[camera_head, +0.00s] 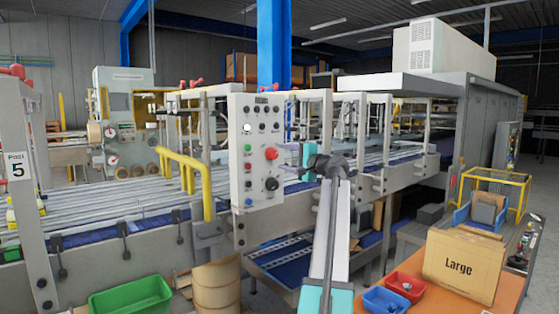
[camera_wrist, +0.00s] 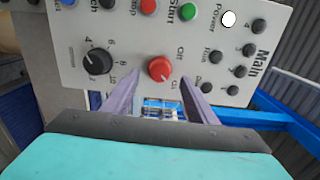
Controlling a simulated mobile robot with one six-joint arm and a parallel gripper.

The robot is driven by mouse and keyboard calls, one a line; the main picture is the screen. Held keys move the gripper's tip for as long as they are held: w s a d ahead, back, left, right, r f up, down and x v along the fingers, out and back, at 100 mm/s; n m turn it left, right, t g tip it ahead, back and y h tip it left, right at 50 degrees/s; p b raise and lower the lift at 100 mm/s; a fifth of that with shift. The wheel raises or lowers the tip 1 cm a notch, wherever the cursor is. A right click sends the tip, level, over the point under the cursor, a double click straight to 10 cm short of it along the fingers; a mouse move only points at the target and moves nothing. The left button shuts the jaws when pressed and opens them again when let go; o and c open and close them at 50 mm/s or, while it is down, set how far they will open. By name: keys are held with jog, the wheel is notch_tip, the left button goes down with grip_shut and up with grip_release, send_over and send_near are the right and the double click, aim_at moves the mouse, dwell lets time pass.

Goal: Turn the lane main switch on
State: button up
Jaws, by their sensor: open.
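The grey control panel (camera_head: 238,190) faces me at the middle of the head view, and it fills the top of the wrist view (camera_wrist: 135,28). A red rotary knob (camera_wrist: 160,68) with Off and On marks sits on it; it also shows in the head view (camera_head: 271,153). My gripper (camera_wrist: 161,80) is open and empty, its purple fingertips on either side of the knob in the wrist view. Whether they touch it I cannot tell. In the head view my gripper (camera_head: 287,158) is just right of the panel. The knob's exact pointing is unclear.
A black numbered dial (camera_wrist: 97,59) and green Start button (camera_wrist: 189,13) are close to the knob. A white Power lamp (camera_wrist: 228,19) looks bright. A yellow rail (camera_head: 207,190) stands left of the panel. A Large carton (camera_head: 462,266) sits on the orange table at right.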

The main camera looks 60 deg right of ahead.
jog(key=b+v, duration=0.2)
jog(key=v, duration=0.7)
dwell(0.4)
